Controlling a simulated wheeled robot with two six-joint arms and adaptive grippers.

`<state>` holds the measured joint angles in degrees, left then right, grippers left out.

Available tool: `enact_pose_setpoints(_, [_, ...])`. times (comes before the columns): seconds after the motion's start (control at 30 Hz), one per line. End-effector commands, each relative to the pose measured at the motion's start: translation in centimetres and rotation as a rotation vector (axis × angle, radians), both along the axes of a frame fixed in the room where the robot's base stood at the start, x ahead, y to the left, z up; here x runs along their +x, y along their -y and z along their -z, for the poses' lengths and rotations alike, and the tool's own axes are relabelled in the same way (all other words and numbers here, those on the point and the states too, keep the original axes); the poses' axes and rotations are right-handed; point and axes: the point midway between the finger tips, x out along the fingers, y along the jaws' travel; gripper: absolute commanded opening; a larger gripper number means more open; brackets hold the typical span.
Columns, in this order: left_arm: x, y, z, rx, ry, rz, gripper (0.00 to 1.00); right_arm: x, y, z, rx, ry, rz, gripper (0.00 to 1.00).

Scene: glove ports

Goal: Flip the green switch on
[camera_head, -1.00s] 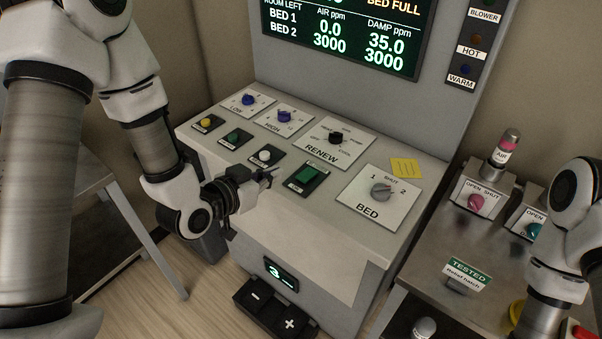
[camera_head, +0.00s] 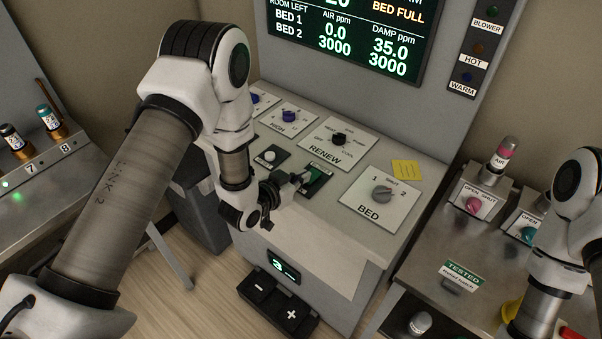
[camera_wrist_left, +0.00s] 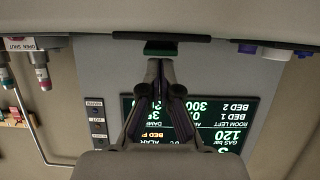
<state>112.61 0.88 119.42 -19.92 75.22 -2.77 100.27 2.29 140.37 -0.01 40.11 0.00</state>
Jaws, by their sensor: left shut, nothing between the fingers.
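The green switch (camera_head: 317,176) is a green rocker in a dark plate on the sloping console top, between the white button and the BED knob. My left gripper (camera_head: 302,179) is shut and empty, its tips at the left side of the switch and partly covering it. I cannot tell whether they touch it. In the left wrist view, upside down, the shut fingertips (camera_wrist_left: 161,62) point at a dark green piece (camera_wrist_left: 160,47) that looks like the switch at the console's edge. My right gripper is out of view; only my right arm shows.
The RENEW dial (camera_head: 339,138), BED knob (camera_head: 382,194), white button (camera_head: 270,156) and blue knobs (camera_head: 289,116) surround the switch. A display (camera_head: 350,40) stands behind. A steel bench (camera_head: 440,255) with valves is at right. My left arm hides the console's left side.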

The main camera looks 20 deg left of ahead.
Motion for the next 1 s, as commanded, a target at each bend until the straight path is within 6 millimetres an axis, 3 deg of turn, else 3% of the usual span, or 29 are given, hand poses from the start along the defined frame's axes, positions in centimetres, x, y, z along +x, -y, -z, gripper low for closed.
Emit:
enact_pose_setpoints(0.3, [0.0, 0.0, 0.2, 0.000, 0.001, 0.000, 0.00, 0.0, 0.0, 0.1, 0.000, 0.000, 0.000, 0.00])
enact_pose_setpoints(0.43, [-0.2, -0.1, 1.5, 0.001, -0.001, -0.001, 0.00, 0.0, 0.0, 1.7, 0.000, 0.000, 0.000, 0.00])
enact_pose_setpoints(1.0, [-0.2, -0.1, -0.7, 0.001, 0.001, -0.001, 0.00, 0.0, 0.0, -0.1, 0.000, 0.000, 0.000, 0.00])
